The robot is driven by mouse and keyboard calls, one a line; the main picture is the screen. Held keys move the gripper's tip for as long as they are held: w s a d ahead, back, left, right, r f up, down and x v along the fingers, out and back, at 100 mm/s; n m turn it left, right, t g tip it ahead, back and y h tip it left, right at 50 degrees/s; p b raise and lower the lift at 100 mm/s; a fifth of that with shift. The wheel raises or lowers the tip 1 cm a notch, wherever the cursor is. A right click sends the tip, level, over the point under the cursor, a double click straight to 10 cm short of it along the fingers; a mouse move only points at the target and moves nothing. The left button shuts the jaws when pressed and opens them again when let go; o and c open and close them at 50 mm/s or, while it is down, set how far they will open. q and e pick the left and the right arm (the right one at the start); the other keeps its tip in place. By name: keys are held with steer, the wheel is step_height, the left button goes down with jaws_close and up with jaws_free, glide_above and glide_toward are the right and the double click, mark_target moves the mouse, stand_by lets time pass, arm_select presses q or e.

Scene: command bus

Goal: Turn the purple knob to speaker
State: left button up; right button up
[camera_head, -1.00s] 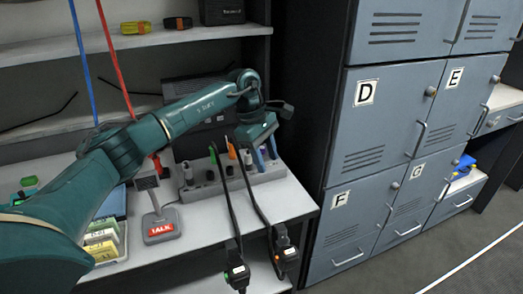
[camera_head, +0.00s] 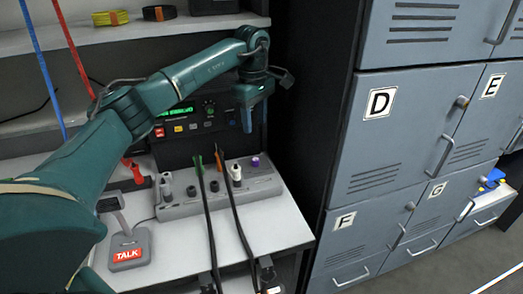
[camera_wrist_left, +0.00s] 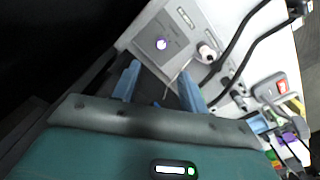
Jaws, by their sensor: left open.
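The purple knob (camera_head: 255,161) stands upright at the right end of the grey console (camera_head: 178,211) in the head view. In the left wrist view the purple knob (camera_wrist_left: 162,44) sits on a grey panel, just beyond the fingertips. The printing around it is too small to read. My left gripper (camera_head: 252,122) hangs above and behind the knob, in front of the black radio unit, apart from the knob. In the wrist view my left gripper (camera_wrist_left: 160,74) shows two spread blue fingers with nothing between them. My right gripper is not in view.
A white knob (camera_head: 235,173) and green and orange plugs with black cables (camera_head: 232,215) stand left of the purple knob. A black unit with a green display (camera_head: 175,112) is behind. A TALK microphone stand (camera_head: 128,249) is at left; grey lockers (camera_head: 400,150) are at right.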

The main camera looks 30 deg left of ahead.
mark_target(256, 159)
arm_select(q)
step_height(256, 159, down, 12)
steer(key=shift+f+p, duration=0.1)
steer(key=shift+p, duration=0.2)
steer(key=shift+c, duration=0.3)
jaws_close()
